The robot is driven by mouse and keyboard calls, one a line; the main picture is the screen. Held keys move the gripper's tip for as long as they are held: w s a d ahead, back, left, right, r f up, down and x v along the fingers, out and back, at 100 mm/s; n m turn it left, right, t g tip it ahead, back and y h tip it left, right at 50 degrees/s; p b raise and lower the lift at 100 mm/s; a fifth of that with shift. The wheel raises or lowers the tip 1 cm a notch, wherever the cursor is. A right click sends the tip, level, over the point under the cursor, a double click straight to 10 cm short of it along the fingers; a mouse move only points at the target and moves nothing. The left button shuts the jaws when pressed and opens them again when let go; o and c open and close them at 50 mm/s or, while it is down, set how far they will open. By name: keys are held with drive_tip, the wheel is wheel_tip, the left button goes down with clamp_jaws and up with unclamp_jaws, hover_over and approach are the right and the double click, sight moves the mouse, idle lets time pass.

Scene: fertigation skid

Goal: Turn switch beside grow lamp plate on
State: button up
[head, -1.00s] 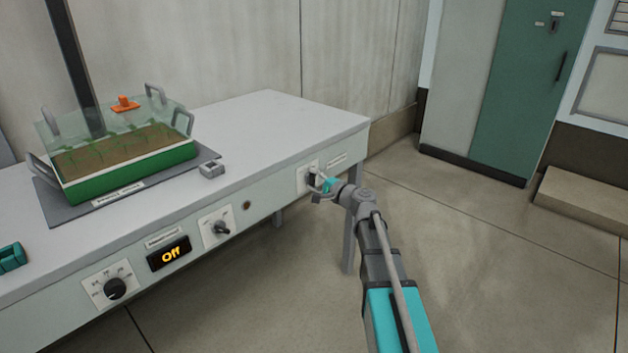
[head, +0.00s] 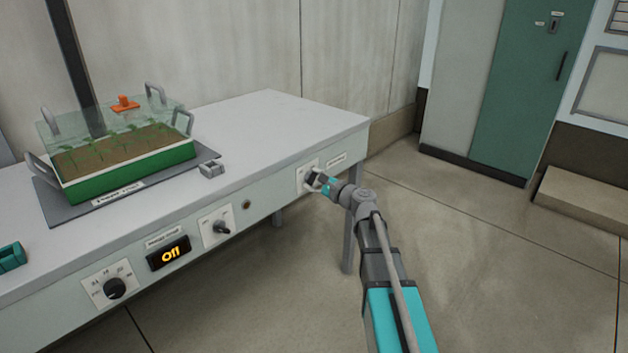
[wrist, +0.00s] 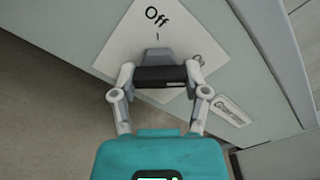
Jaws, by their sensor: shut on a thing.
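The switch at the right end of the bench front has a white plate (wrist: 122,48) marked "Off" and a dark grey knob (wrist: 157,55). A small label plate (wrist: 230,110) is beside it; its text is too small to read. In the head view the switch plate (head: 302,178) is partly covered by my gripper (head: 314,180). In the wrist view my gripper (wrist: 160,77) has its fingers closed on the knob, which they partly hide. A second "On" mark cannot be made out clearly.
Left along the bench front are another switch (head: 220,227), a display (head: 169,252) reading "Off" and a round dial (head: 115,288). A green planter tray (head: 130,175) with a clear cover and a small grey block (head: 212,168) stand on the bench. The bench top's right part is clear.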

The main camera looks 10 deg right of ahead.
drive_tip(key=shift+w, duration=0.1)
drive_tip(key=o, duration=1.2)
drive_tip(key=shift+c, duration=0.2)
drive_tip(key=v, duration=1.2)
